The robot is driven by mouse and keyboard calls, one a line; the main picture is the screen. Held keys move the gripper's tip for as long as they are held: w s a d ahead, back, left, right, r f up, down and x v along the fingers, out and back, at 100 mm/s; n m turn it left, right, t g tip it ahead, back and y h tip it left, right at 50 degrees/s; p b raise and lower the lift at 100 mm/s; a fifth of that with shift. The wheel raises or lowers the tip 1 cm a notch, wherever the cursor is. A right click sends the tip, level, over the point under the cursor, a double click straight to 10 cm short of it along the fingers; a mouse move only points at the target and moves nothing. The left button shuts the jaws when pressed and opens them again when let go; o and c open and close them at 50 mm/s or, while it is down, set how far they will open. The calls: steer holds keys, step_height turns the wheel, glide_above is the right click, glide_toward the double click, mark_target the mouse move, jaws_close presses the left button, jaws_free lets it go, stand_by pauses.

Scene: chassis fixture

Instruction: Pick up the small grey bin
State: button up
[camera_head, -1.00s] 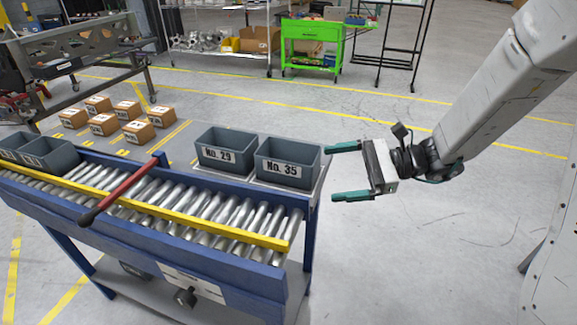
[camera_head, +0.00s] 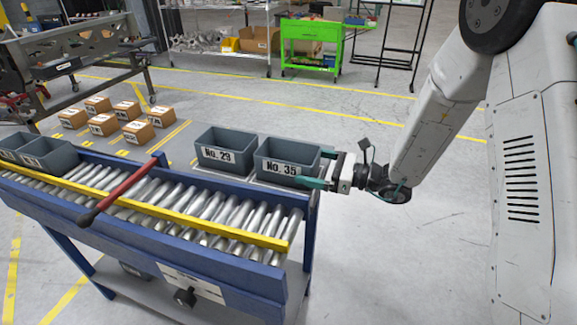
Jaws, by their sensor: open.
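One is labelled "No. 35" (camera_head: 287,169) and the other "No. 29" (camera_head: 216,154). My gripper (camera_head: 318,168) is at the right end of the No. 35 bin. One teal finger is in front of the bin's right corner and the other is partly hidden behind its right wall. I cannot tell whether the fingers touch the bin. The jaws are open.
A blue roller conveyor (camera_head: 190,214) with a yellow rail and a red lever (camera_head: 118,190) runs in front of the bins. More grey bins (camera_head: 45,152) stand at the left. Several cardboard boxes (camera_head: 138,131) lie behind. Floor to the right is clear.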

mark_target(297, 161)
steer(key=x, duration=0.4)
steer(key=shift+w+a, duration=0.15)
steer(key=shift+a, duration=0.05)
steer(key=shift+c, duration=0.3)
steer(key=c, duration=0.9)
steer(key=shift+o, duration=0.2)
